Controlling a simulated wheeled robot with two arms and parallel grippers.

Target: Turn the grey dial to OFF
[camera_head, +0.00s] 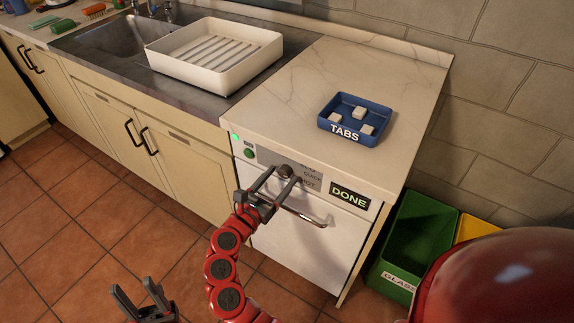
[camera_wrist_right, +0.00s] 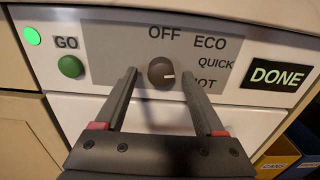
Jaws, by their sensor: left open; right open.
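The grey dial (camera_wrist_right: 161,72) is a dark round knob on the grey panel of the white appliance; it also shows in the head view (camera_head: 286,171). Its white mark points right and slightly down, toward the QUICK/HOT side, not up at OFF (camera_wrist_right: 165,34). ECO and QUICK are readable; the first letter of HOT is hidden by a finger. My right gripper (camera_wrist_right: 161,74) is open, its fingers on either side of the dial in the picture; I cannot tell if they touch it. My left gripper (camera_head: 132,288) is open and empty, low over the floor.
A green GO button (camera_wrist_right: 70,66) and a lit green lamp (camera_wrist_right: 33,36) are left of the dial. A DONE display (camera_head: 349,197) is right, a handle (camera_head: 308,219) below. A blue TABS tray (camera_head: 327,126) stands on the counter. Bins (camera_head: 413,235) stand at right.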

